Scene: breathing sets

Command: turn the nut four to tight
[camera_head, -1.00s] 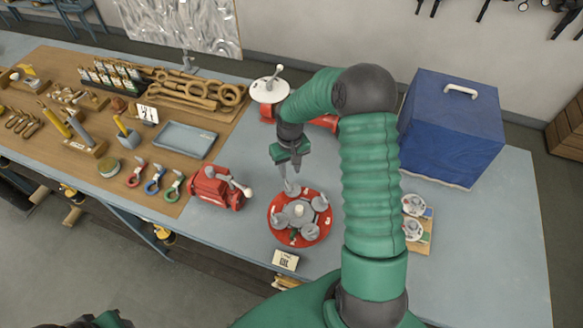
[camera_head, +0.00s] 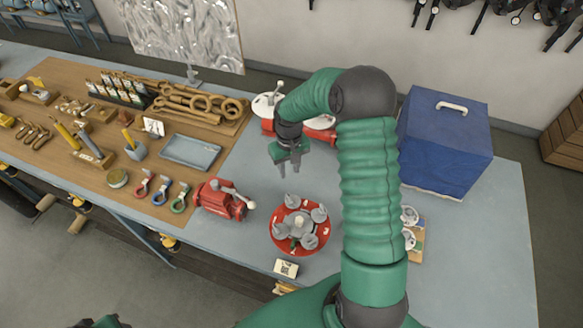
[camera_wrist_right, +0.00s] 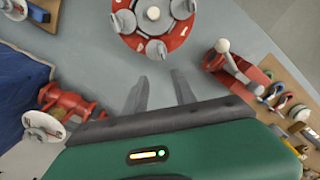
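A round red plate (camera_head: 318,244) carries several grey wing nuts around a pale central hub (camera_head: 300,224). It shows partly at the top of the right wrist view (camera_wrist_right: 122,35). I cannot read which nut is number four. The far nut (camera_head: 292,201) is the one nearest my right gripper (camera_head: 295,174). In the wrist view this nut (camera_wrist_right: 156,48) lies ahead of the fingers. My right gripper is open and empty, above and behind the plate, apart from the nuts. My left gripper is not in view.
A red vise (camera_head: 220,200) stands left of the plate. A small label card (camera_head: 286,268) is in front. A blue covered box (camera_head: 446,140) stands at the back right. A wooden tool board (camera_head: 120,125) fills the left. Bench between vise and box is partly clear.

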